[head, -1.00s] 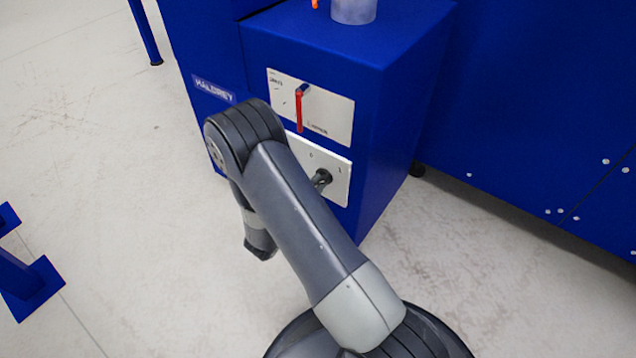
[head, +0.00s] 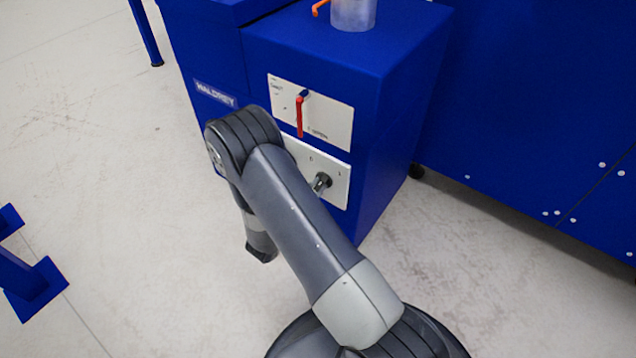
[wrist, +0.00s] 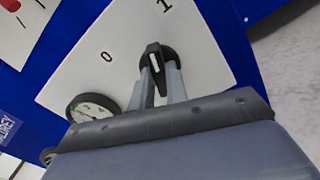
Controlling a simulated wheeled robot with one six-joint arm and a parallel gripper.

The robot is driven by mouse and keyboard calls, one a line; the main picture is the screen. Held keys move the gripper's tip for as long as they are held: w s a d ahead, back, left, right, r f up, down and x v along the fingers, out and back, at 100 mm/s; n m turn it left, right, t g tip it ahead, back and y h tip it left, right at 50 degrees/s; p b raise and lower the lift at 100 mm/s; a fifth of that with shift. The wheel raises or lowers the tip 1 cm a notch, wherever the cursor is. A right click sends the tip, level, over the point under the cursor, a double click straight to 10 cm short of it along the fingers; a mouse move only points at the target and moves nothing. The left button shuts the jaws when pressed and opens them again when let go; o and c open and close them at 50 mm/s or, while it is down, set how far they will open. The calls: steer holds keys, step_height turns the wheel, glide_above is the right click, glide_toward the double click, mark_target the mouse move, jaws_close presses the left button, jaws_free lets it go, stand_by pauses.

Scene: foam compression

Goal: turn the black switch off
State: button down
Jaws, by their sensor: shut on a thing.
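The black switch (wrist: 154,56) is a rotary knob with a white pointer line, on a white panel (wrist: 112,30) marked 0 and 1. In the wrist view its pointer lies between the two marks. My gripper (wrist: 162,72) is shut on the switch, one finger on each side of the knob. In the head view the switch (head: 321,183) shows at the right of the lower panel, just past my arm. My arm hides the left part of that panel and my gripper's fingers there.
A round gauge (wrist: 92,106) sits on the panel close to my fingers. Above, a red lever (head: 299,117) hangs on a second white panel of the blue cabinet (head: 375,160). A clear cylinder (head: 353,12) stands on top.

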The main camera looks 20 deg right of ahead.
steer(key=n+p, duration=0.2)
steer(key=n, duration=0.4)
steer(key=shift+r, duration=0.1)
steer(key=n+p, duration=0.2)
steer(key=n, duration=0.3)
steer(key=shift+n, duration=0.4)
steer(key=c, duration=1.8)
jaws_free()
steer(key=shift+n, duration=0.4)
steer(key=shift+c, duration=0.2)
steer(key=o, duration=1.4)
steer(key=shift+o, duration=0.2)
steer(key=v, duration=0.7)
